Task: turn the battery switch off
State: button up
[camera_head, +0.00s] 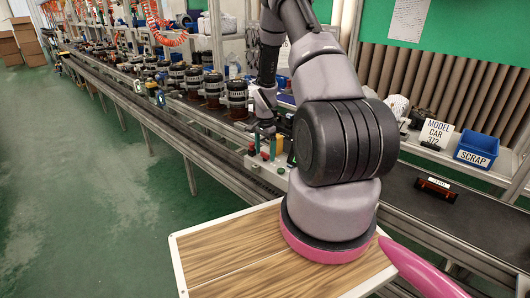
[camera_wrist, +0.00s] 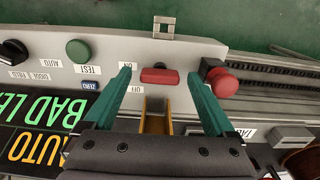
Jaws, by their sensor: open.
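The red bar-shaped switch handle (camera_wrist: 159,76) is on the grey control panel (camera_wrist: 180,50) in the wrist view. It lies sideways across the picture, with upside-down ON and OFF labels to its left. Which label it is set to, I cannot tell. My gripper (camera_wrist: 160,77) is open, with one teal finger on each side of the handle. Small gaps seem to show between fingers and handle; contact is not clear. In the head view my gripper (camera_head: 264,146) is small and hangs over the panel beside the conveyor; the switch cannot be made out there.
A red mushroom button (camera_wrist: 222,82) stands close to the right finger. A green TEST button (camera_wrist: 78,50) and a black knob (camera_wrist: 12,50) are to the left. A lit display (camera_wrist: 40,122) lies nearer. Alternators (camera_head: 237,98) line the conveyor; a blue SCRAP bin (camera_head: 477,150) is at right.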

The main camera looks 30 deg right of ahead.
jog(key=shift+c, duration=0.3)
jog(key=c, duration=1.3)
jog(key=shift+n, duration=0.3)
jog(key=n, duration=0.3)
jog(key=shift+n, duration=0.4)
jog(key=n, duration=0.4)
jog(key=shift+n, duration=0.3)
jog(key=n, duration=0.4)
jog(key=shift+n, duration=2.5)
